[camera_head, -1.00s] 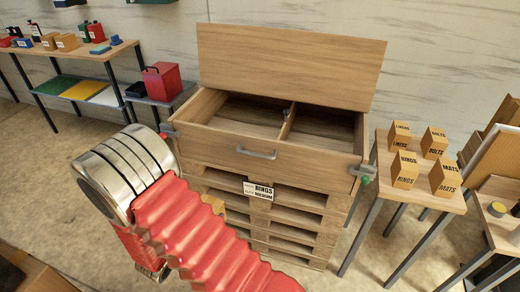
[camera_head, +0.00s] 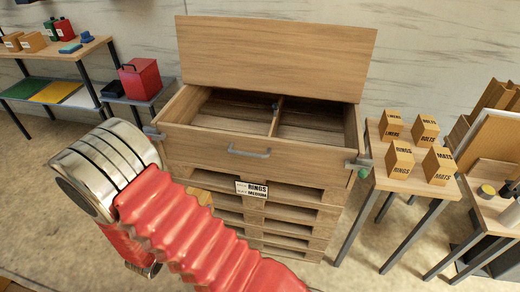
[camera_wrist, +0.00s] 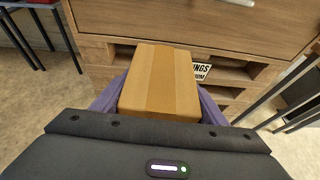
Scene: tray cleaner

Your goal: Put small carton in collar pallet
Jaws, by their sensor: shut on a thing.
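In the wrist view my gripper (camera_wrist: 160,108) is shut on a small brown carton (camera_wrist: 160,80), its purple fingers at the carton's two sides. The carton is in front of the pallet stack, below the collar's front board. In the head view my red arm and silver wrist hide the gripper and most of the carton. The collar pallet (camera_head: 200,137) stands in the middle, a wooden box with its lid (camera_head: 275,55) raised at the back. Its inside is split by a divider (camera_head: 277,117) and looks empty apart from a small dark item at the divider.
A label (camera_head: 252,189) reading RINGS, MEDIUM hangs on the stack. On the right a small table (camera_head: 425,188) holds several labelled cartons. On the left are a shelf table (camera_head: 75,52) with goods and a red container (camera_head: 140,80) on a stand. Latches stick out at the collar's sides.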

